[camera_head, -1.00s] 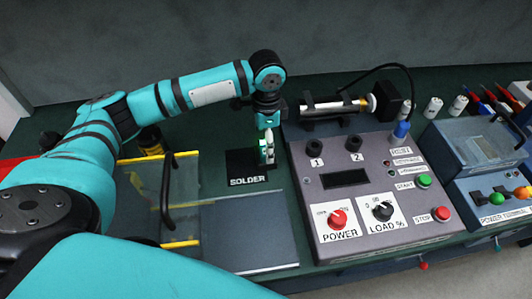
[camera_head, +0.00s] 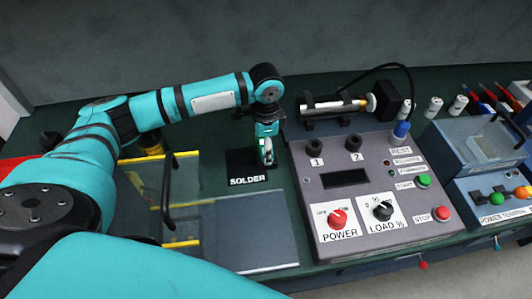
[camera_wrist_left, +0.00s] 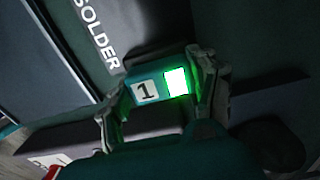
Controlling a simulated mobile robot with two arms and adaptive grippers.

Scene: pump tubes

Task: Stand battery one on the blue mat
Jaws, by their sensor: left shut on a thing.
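My left gripper (camera_head: 265,151) is shut on battery one, just right of the SOLDER mat's upper part in the head view. In the left wrist view, battery one (camera_wrist_left: 146,91) is a teal block with a white "1" label and a glowing green patch, between the two fingers. The black SOLDER mat (camera_head: 237,168) lies beside the gripper; it is also at upper left in the wrist view. A flat blue-grey sheet (camera_head: 250,235) lies nearer the front; I cannot tell whether it is the blue mat. My right gripper is not in view.
The grey control box (camera_head: 315,205) with POWER and LOAD knobs stands right of the gripper. A black cylinder device (camera_head: 325,108) is behind it. A clear-lidded panel with yellow edges and a dark handle (camera_head: 169,190) is at left. White cylinders (camera_head: 434,106) stand at back right.

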